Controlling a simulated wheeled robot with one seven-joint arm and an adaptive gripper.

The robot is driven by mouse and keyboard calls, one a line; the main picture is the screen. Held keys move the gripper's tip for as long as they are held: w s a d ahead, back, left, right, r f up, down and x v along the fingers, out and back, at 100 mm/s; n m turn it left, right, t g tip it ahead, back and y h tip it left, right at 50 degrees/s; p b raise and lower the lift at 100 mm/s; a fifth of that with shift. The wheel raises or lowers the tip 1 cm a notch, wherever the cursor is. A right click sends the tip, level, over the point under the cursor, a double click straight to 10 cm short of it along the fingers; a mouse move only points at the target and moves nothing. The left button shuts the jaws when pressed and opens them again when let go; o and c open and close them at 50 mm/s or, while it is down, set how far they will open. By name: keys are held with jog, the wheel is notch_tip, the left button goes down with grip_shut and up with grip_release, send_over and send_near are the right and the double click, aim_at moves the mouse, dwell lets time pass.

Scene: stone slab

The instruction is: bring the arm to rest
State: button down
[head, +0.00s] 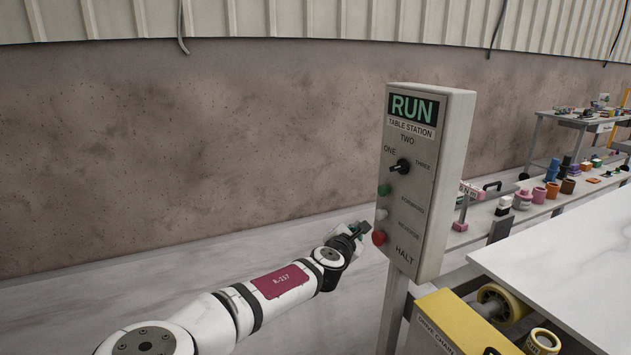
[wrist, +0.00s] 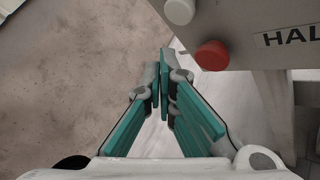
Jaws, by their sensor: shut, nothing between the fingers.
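My arm (head: 285,281) reaches from the bottom left of the head view toward the control box. My gripper (head: 362,229) is at the lower left of the box, close to the red button; whether it touches the button I cannot tell in the head view. In the wrist view my gripper (wrist: 164,82) has its green-sided fingers shut with nothing between them. The red HALT button (wrist: 211,55) is to the right of the fingertips, apart from them in the picture.
The control box (head: 456,180) stands on a post and reads RUN. It carries a black selector knob (head: 400,166) and green, white and red buttons. A white slab (head: 570,260) and yellow drive housing (head: 460,325) lie to the right. Floor at left is clear.

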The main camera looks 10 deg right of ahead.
jog(key=s+d+f+m+g, duration=0.1)
jog(key=s+d+m+g, duration=0.1)
jog(key=d, duration=0.1)
jog(key=s+d+f+m+g, duration=0.1)
jog(key=s+d+m, duration=0.2)
jog(key=s+d+m+g+h+p, duration=0.1)
jog(key=s+d+m+g, duration=0.1)
jog(key=d, duration=0.1)
jog(key=shift+s+d+f+m+g, duration=0.2)
jog(key=shift+s+f+m+g, duration=0.1)
jog(key=shift+f, duration=0.1)
jog(key=s+m+g+y+p, duration=0.1)
jog(key=s+m+g+y, duration=0.25)
jog(key=s+m, duration=0.45)
jog(key=s+a+r+m+y+p, duration=0.1)
jog(key=s+a+r+m, duration=0.1)
jog(key=s+r, duration=0.6)
jog(key=s+a+r+m+y+p, duration=0.2)
jog(key=s+r, duration=0.6)
jog(key=s, duration=0.7)
jog(key=s+a+r+m+y+p, duration=0.1)
jog(key=s+a+r, duration=0.3)
jog(key=s+r, duration=0.4)
jog(key=s+m+y, duration=0.1)
jog(key=s, duration=0.3)
jog(key=shift+s+a+r+m+g, duration=0.25)
jog(key=shift+s+a+m+g, duration=0.05)
jog(key=shift+a+g, duration=0.05)
